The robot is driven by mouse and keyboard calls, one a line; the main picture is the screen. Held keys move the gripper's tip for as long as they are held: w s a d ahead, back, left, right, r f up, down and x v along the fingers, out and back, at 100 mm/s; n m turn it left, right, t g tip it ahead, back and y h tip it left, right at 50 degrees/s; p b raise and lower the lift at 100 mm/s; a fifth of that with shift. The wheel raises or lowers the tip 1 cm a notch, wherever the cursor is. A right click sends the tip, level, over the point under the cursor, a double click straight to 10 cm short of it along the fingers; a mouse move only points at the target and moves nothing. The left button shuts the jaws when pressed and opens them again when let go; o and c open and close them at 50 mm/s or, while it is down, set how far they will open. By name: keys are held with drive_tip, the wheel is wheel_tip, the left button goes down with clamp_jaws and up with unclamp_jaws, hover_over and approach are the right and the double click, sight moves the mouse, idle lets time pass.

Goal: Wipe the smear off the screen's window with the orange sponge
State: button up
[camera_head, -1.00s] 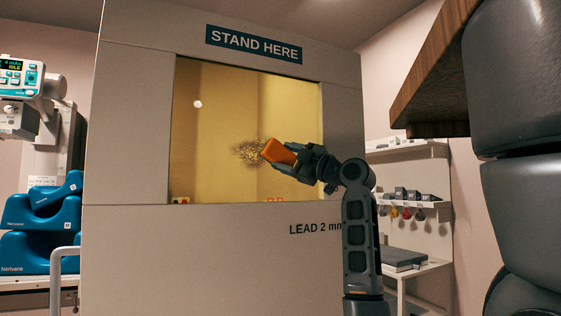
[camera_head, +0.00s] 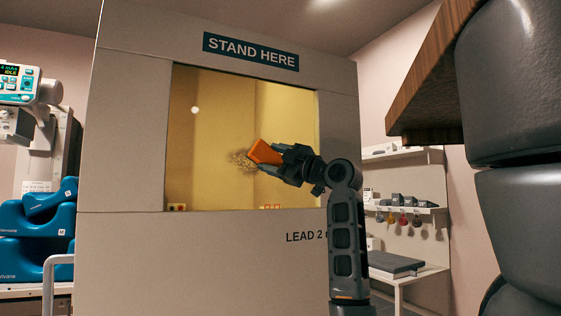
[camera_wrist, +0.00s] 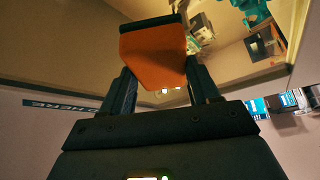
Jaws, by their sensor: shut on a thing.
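The screen (camera_head: 120,130) is a tall pale panel with a yellowish window (camera_head: 215,90) in its upper half. A brown speckled smear (camera_head: 239,160) shows on the window, left of the sponge, which covers part of it. My gripper (camera_head: 279,155) is shut on the orange sponge (camera_head: 263,153) and holds it tilted in front of the window. In the wrist view the sponge (camera_wrist: 153,55) sits between both fingers. I cannot tell whether the sponge touches the glass.
A dark wooden edge (camera_head: 430,90) and a dark padded piece (camera_head: 515,90) fill the right side close by. Blue cushions (camera_head: 40,230) and a medical device (camera_head: 20,85) stand at the left. Shelves (camera_head: 410,208) with small items are behind at the right.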

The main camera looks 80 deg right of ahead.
drive_tip(key=shift+w+a, duration=1.15)
drive_tip(key=shift+w, duration=0.3)
drive_tip(key=shift+w+a, duration=1.2)
drive_tip(key=shift+w, duration=0.2)
drive_tip(key=shift+w+a, duration=1.15)
drive_tip(key=shift+w, duration=0.3)
drive_tip(key=shift+r+p, duration=0.65)
drive_tip(key=shift+r, duration=0.15)
drive_tip(key=s+d+b, duration=0.2)
drive_tip(key=s+d, duration=0.7)
drive_tip(key=s, duration=0.2)
drive_tip(key=shift+d, duration=0.3)
drive_tip(key=shift+s, duration=0.1)
drive_tip(key=s+a+b, duration=0.1)
drive_tip(key=s+a, duration=0.2)
drive_tip(key=a, duration=0.1)
drive_tip(key=shift+s+a, duration=0.4)
drive_tip(key=shift+s, duration=0.1)
drive_tip(key=shift+s+a+b, duration=0.4)
drive_tip(key=shift+s+a, duration=0.5)
drive_tip(key=shift+a, duration=0.25)
